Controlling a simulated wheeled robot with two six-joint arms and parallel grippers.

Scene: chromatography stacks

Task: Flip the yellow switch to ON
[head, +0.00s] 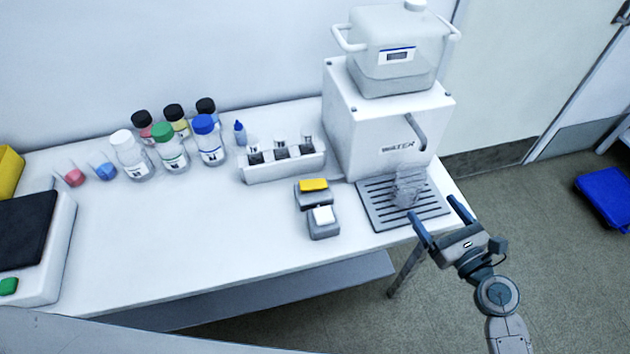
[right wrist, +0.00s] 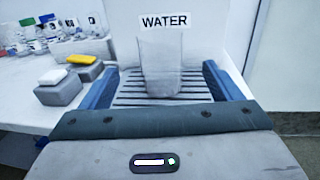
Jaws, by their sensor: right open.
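The yellow switch (head: 313,185) is a yellow rocker on a grey block, on the table left of the drip tray. It also shows in the right wrist view (right wrist: 81,59), at the left. A similar grey block with a white rocker (head: 323,215) stands just in front of it. My right gripper (head: 440,208) is open and empty at the table's right front edge, to the right of the switches and apart from them. In the right wrist view its fingers (right wrist: 214,84) spread toward the drip tray. My left gripper is not in view.
A clear cup (head: 408,187) stands on the slatted drip tray (head: 375,217) below the white WATER dispenser (head: 350,130). A white vial rack (head: 285,168) and several capped bottles (head: 170,150) stand behind and left. The table's front middle is clear.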

